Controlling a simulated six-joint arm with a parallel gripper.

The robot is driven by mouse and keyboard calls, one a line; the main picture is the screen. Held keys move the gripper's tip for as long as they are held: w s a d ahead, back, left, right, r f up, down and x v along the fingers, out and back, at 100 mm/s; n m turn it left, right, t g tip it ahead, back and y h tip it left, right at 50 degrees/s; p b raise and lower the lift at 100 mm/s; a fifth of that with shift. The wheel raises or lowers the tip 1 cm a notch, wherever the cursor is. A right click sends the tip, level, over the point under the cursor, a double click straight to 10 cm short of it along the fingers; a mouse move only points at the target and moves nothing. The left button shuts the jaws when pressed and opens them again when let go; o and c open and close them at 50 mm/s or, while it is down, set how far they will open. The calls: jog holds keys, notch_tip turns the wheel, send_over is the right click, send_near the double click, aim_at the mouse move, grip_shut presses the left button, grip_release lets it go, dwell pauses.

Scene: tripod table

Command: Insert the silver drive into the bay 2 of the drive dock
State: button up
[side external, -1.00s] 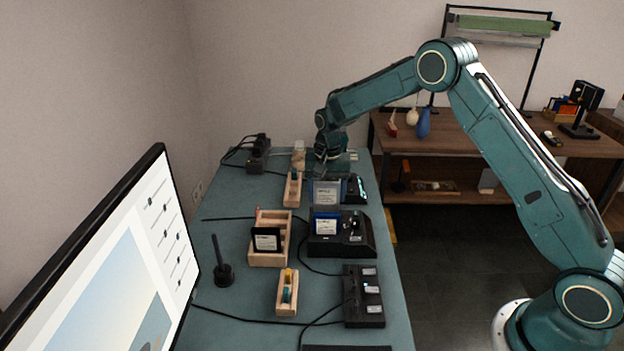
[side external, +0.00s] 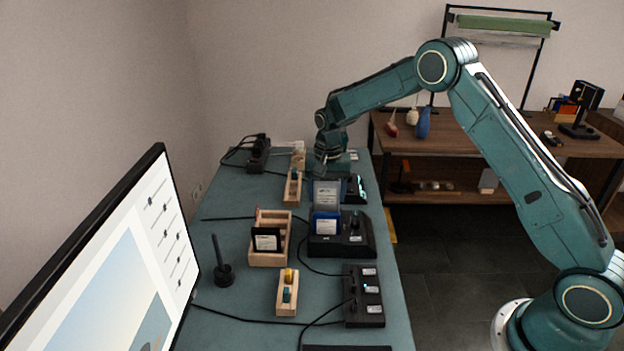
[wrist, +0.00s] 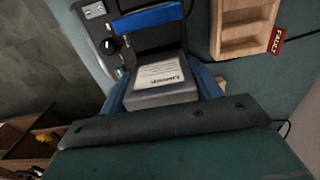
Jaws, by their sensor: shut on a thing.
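The silver drive (side external: 327,192) is upright just behind the blue drive (side external: 326,225) at the dark drive dock (side external: 358,244). In the wrist view my gripper (wrist: 163,98) is shut on the silver drive (wrist: 163,75), with a finger on either side and its white label showing. The blue drive (wrist: 147,19) stands in the dock (wrist: 92,30), beyond the silver one. In the side view my gripper (side external: 326,172) is above and behind the dock. The silver drive's lower edge is hidden, so I cannot tell whether it has entered a bay.
A wooden holder with a black drive (side external: 266,240) stands left of the dock. Smaller wooden holders (side external: 292,188) stand behind and in front. A black hub (side external: 363,296) and cables lie nearer the camera. A red-tagged wooden rack (wrist: 243,22) is beside the dock in the wrist view.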

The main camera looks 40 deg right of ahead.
aim_at(326, 206)
jog(key=shift+f, duration=2.5)
dwell(0.5)
jog(key=o, duration=1.1)
jog(key=shift+o, duration=0.2)
notch_tip(326, 206, up, 12)
jog(key=shift+r, duration=0.9)
jog(key=shift+s+r, duration=0.1)
